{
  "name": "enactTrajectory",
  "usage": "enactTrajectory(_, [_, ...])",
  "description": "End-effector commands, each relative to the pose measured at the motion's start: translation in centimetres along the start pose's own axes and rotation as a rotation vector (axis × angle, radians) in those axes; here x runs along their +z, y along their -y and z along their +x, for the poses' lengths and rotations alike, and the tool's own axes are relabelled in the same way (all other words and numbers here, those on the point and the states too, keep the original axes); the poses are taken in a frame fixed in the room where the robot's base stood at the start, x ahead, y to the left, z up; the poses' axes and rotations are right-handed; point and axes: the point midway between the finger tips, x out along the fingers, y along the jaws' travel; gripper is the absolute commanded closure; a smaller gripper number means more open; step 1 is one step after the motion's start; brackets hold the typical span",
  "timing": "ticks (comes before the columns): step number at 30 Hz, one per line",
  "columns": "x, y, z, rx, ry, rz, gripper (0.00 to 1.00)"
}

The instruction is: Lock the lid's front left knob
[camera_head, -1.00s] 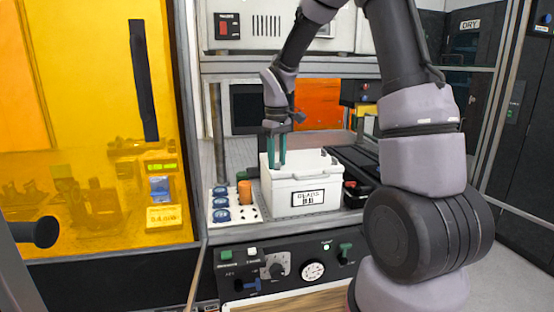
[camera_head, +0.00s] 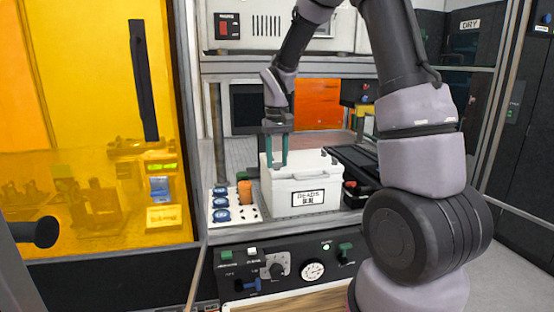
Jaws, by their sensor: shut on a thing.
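The white box (camera_head: 282,198) with a lid (camera_head: 305,164) and a black-framed label stands on the bench in the middle of the head view. My gripper (camera_head: 276,164) has green fingers and points down at the lid's front left corner. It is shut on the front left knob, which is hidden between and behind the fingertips. A small knob shows at the lid's back right (camera_head: 324,152).
A white perforated tray (camera_head: 234,214) with several blue-topped items and an orange cylinder (camera_head: 245,193) stands just left of the box. A dark control panel (camera_head: 290,268) is below. A yellow screen (camera_head: 90,120) closes off the left side. Black parts stand close on the right.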

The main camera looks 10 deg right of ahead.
Motion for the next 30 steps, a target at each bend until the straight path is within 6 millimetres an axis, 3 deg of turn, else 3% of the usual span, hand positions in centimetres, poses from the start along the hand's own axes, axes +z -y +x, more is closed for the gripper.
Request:
enactTrajectory(10, [0.0, 0.0, 0.0, 0.000, -0.001, 0.001, 1.00])
enactTrajectory(11, [0.0, 0.0, 0.0, 0.000, -0.001, 0.001, 0.48])
enactTrajectory(12, [0.0, 0.0, 0.0, 0.000, -0.001, 0.001, 0.32])
enactTrajectory(13, [0.0, 0.0, 0.0, 0.000, -0.001, 0.001, 0.25])
enactTrajectory(23, [0.0, 0.0, -0.2, 0.000, -0.001, 0.001, 0.25])
enactTrajectory(30, [-0.1, 0.0, -3.5, -0.001, -0.005, 0.002, 0.25])
